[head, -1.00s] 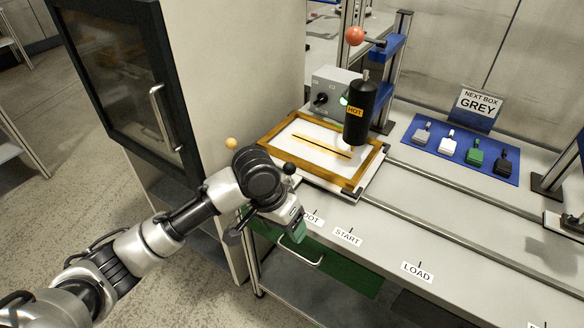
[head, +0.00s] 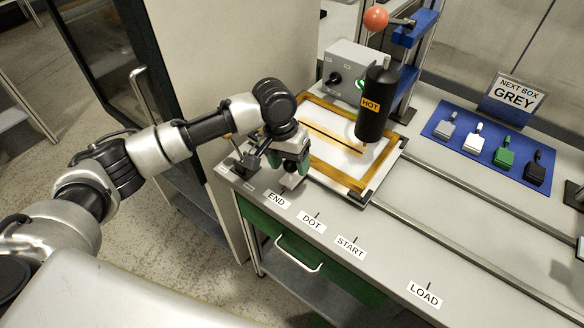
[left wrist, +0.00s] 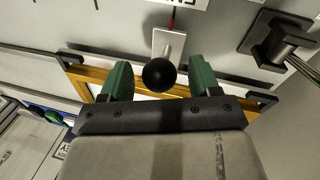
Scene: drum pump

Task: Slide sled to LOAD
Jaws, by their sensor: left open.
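The sled (head: 362,186) carries a gold-framed board and stands at the left end of the rails, under the black cylinder marked HOT (head: 376,104). In the left wrist view, its black ball knob (left wrist: 158,75) sits on a pale plate with a red pointer at the END label. My left gripper (head: 290,182) is over the sled's front edge and hides the knob in the head view. In the left wrist view its green fingers (left wrist: 160,80) are open, one on each side of the knob, with gaps. The LOAD label (head: 424,294) is farther right along the bench front. My right gripper is out of view.
END (head: 277,200), DOT (head: 311,221) and START (head: 350,246) labels line the front edge. The rails (head: 455,228) right of the sled look clear. A dark bracket (left wrist: 275,40) stands beside the knob.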

